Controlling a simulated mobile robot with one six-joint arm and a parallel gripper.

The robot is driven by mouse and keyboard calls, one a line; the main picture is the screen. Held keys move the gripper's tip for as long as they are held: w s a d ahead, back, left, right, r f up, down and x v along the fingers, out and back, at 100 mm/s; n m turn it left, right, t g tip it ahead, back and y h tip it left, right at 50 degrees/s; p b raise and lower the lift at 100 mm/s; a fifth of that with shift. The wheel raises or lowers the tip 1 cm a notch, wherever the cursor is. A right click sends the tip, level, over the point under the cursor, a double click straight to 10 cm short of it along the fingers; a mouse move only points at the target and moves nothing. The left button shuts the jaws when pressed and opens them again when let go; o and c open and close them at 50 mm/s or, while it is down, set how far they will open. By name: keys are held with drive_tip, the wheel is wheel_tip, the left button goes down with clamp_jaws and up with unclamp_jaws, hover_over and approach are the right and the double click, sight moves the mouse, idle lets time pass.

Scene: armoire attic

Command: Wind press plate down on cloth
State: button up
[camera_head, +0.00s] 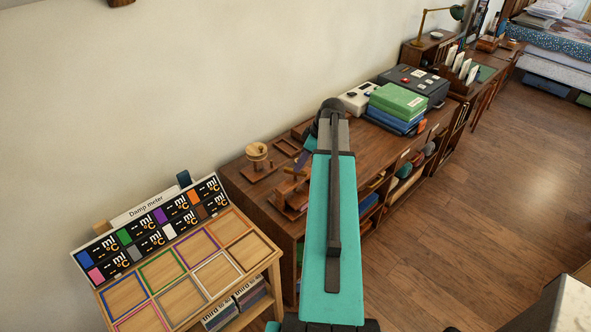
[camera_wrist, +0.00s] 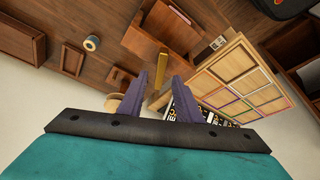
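A wooden press-like device (camera_head: 291,193) stands at the near end of the dark wooden cabinet in the head view, partly hidden by my arm. I cannot make out its plate or a cloth. My gripper shows as purple fingers beside the device's top in the head view (camera_head: 306,159). In the wrist view my gripper (camera_wrist: 159,76) has its fingers spread, with nothing held between them. A yellowish wooden bar (camera_wrist: 160,62) appears just beyond the fingertips; I cannot tell whether it belongs to the press or touches them.
A wooden stand with a round top (camera_head: 257,152) is left of the press. A small open tray (camera_head: 285,147) lies behind. Green and blue stacked books (camera_head: 397,103) sit farther along the cabinet. A damp-meter rack with coloured squares (camera_head: 190,272) is front left. Floor at right is clear.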

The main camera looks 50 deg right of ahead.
sight(295, 175)
drive_tip(key=shift+p+x, duration=0.95)
drive_tip(key=shift+x, duration=2)
clamp_jaws()
